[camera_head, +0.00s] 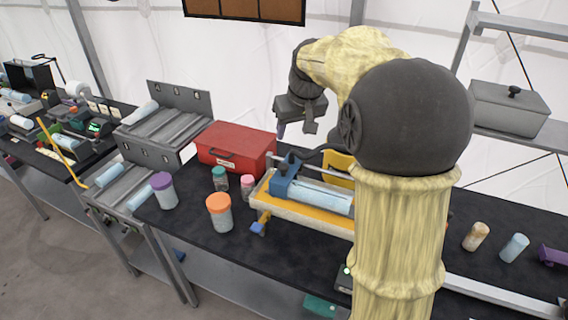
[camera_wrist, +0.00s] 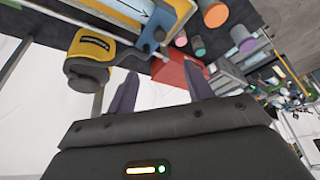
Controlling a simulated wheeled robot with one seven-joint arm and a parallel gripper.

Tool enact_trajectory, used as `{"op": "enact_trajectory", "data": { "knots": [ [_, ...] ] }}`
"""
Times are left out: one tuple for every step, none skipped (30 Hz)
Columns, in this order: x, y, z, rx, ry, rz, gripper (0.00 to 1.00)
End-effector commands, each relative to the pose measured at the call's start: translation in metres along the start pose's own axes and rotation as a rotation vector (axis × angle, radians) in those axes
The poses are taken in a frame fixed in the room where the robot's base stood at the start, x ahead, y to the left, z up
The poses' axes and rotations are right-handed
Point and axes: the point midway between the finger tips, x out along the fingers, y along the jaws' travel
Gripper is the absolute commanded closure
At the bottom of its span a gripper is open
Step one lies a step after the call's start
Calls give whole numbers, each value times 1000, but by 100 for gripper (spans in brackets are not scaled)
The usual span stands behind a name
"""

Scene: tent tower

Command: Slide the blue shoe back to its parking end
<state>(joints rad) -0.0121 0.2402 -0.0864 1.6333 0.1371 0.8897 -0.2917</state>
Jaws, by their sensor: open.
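The blue shoe (camera_head: 284,179) stands at the left end of an orange-and-white bed (camera_head: 262,203), straddling a rail. A pale blue roll (camera_head: 322,199) lies along the bed to its right. In the wrist view the shoe (camera_wrist: 149,42) shows near the top, beyond the fingertips. My gripper (camera_head: 296,127) is in the air above and behind the bed, apart from the shoe. In the wrist view its two fingers (camera_wrist: 161,82) are spread with nothing between them. My arm hides the right part of the bed, so I cannot see that end.
A red box (camera_head: 235,147) stands behind left of the bed. Jars with teal (camera_head: 220,178), pink (camera_head: 247,186), orange (camera_head: 219,212) and purple (camera_head: 163,190) lids stand at left. A yellow-and-black unit (camera_wrist: 92,58) is beside the bed. The air around my gripper looks clear.

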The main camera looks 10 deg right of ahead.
Motion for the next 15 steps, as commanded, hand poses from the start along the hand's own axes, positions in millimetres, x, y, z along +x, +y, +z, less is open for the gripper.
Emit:
{"op": "enact_trajectory", "data": {
  "knots": [
    [1,0,0,0,-1,0,48],
    [2,0,0,0,-1,0,48],
    [4,0,0,0,-1,0,48],
    [6,0,0,0,-1,0,48],
    [8,0,0,0,-2,0,48],
    [12,0,0,1,-4,-1,48],
    [16,0,0,1,-4,-1,48],
    [19,0,0,1,-3,-1,48],
    [25,0,0,1,-5,-1,48],
    [30,0,0,1,-4,0,48],
    [35,0,0,1,-6,0,48],
    [42,0,0,1,-5,0,48],
    [48,0,0,1,-6,-1,48],
    [53,0,0,1,-5,0,48],
    [60,0,0,1,-5,0,48]
  ]
}}
